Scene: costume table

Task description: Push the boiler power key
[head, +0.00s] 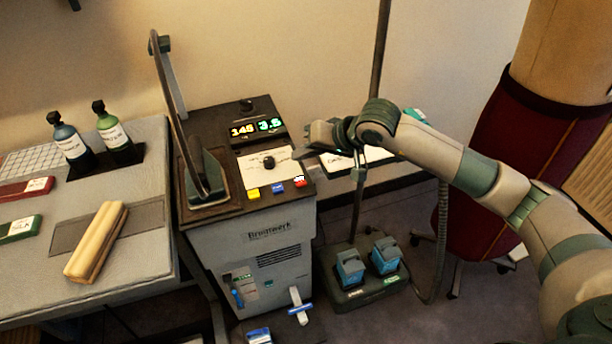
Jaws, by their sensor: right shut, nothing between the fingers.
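The boiler (263,234) is a grey cabinet with a dark top. Its panel has a lit display (256,128) reading about 145 and 3.5, and a black knob (268,162) on a white plate. Along the front edge are a yellow key (253,193), a blue key (277,187) and a red key (300,182); their labels are too small to read, so I cannot tell which is the power key. My right gripper (310,141) is shut and empty, at the panel's right edge, behind the red key in the picture and apart from it. My left gripper is out of view.
An iron (205,178) stands upright on the boiler's left side. The table (147,205) at left holds two bottles and a wooden block (96,242). A pole and a pedal unit (366,291) stand right of the boiler. A dark red garment (520,170) is at right.

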